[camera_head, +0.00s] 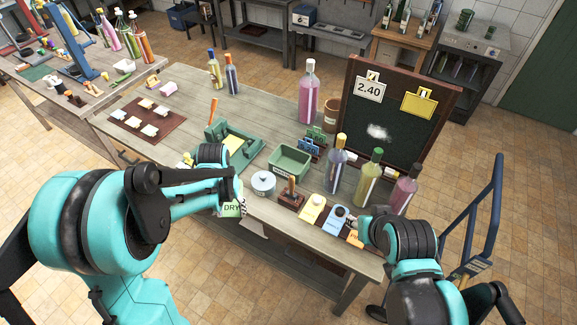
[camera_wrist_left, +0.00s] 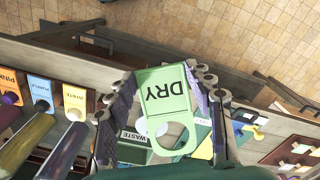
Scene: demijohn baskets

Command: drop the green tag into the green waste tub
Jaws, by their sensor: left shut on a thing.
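The green tag (camera_head: 231,209), marked DRY, is held in my left gripper (camera_head: 236,192) over the table's front edge. In the left wrist view the tag (camera_wrist_left: 163,95) sits upside down between the fingers of the left gripper (camera_wrist_left: 163,85), with its round hole toward the camera. The green waste tub (camera_head: 289,163) stands on the table, right of and behind the left gripper, apart from the tag. Its WASTE label (camera_wrist_left: 134,137) shows in the left wrist view, partly covered. My right gripper (camera_head: 362,229) is near the front right table edge; its fingers are too small to read.
A white lidded pot (camera_head: 263,183) and a brown stamp block (camera_head: 291,198) stand in front of the tub. Yellow (camera_head: 312,209) and blue (camera_head: 335,217) cards lie rightward. Bottles (camera_head: 337,165) and a chalkboard (camera_head: 395,110) stand right. A green press (camera_head: 235,142) is left of the tub.

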